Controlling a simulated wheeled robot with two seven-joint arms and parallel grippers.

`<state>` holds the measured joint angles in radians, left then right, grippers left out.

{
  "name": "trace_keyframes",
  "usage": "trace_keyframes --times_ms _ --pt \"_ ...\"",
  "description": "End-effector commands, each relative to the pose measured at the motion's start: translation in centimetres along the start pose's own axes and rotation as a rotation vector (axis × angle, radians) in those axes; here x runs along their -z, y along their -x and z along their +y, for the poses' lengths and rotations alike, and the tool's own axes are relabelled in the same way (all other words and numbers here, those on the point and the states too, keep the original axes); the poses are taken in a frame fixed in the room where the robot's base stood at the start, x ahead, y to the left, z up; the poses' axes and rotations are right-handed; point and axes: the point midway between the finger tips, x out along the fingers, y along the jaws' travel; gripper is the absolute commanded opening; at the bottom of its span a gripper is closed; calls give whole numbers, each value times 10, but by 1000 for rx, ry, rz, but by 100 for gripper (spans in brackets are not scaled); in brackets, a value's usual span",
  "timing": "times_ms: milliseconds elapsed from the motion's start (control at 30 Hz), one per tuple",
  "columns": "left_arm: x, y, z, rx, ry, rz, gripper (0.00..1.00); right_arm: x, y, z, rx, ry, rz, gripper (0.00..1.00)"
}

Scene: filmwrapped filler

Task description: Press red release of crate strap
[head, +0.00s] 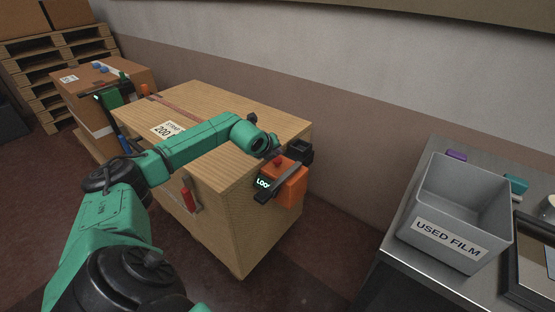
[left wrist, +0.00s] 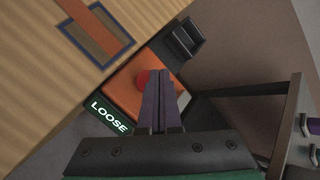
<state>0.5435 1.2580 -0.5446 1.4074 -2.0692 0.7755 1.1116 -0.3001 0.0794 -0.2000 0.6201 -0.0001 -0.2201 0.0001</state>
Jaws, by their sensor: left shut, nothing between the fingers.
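A wooden crate (head: 272,110) stands in the middle of the head view, with a brown strap over its top. An orange strap unit (head: 291,185) sits at its right corner; a lit display reads LOOSE (left wrist: 108,114). The unit's round red button (left wrist: 143,78) shows in the left wrist view, partly covered by my fingers. My left gripper (left wrist: 163,78) is shut and empty, its tips just right of the button in that view. I cannot tell whether they touch it. In the head view the gripper (head: 284,161) is small and dark near the unit. My right gripper is out of view.
A red handle (head: 187,196) is on the crate's front. A metal table (head: 400,263) at the right holds a grey USED FILM bin (head: 483,262). A cardboard box (head: 128,77) and wooden pallets (head: 45,67) stand at the left. Floor between crate and table is clear.

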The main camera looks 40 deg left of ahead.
Motion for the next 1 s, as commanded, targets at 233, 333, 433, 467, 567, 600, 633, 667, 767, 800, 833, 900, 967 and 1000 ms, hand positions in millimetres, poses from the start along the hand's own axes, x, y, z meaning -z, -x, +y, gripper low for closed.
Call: trace_keyframes --times_ms 233,333,433,467,567,600,633,667,767,800,833,900,967,1000 --pt "-14 19 -14 1 1 -1 0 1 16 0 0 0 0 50" --pt "-19 26 -19 1 0 -1 0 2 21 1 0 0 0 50" --pt "-24 32 -24 1 0 0 0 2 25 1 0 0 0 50" --pt "-24 33 -24 1 0 0 0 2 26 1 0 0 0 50" --pt "-24 34 -25 1 0 0 0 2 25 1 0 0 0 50" --pt "-24 33 -24 1 0 0 0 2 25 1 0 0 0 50" --pt "-24 33 -24 1 0 0 0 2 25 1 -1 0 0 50" --pt "-24 33 -24 1 0 0 0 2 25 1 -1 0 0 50" --pt "-24 33 -24 1 0 0 0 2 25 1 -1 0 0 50" --pt "-24 33 -24 1 0 0 0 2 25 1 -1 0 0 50" --pt "-24 33 -24 1 0 0 0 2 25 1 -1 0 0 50" --pt "-24 33 -24 1 0 0 0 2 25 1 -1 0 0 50" --pt "-24 33 -24 1 0 0 0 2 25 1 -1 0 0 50" --pt "-24 33 -24 1 0 0 0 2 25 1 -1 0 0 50"
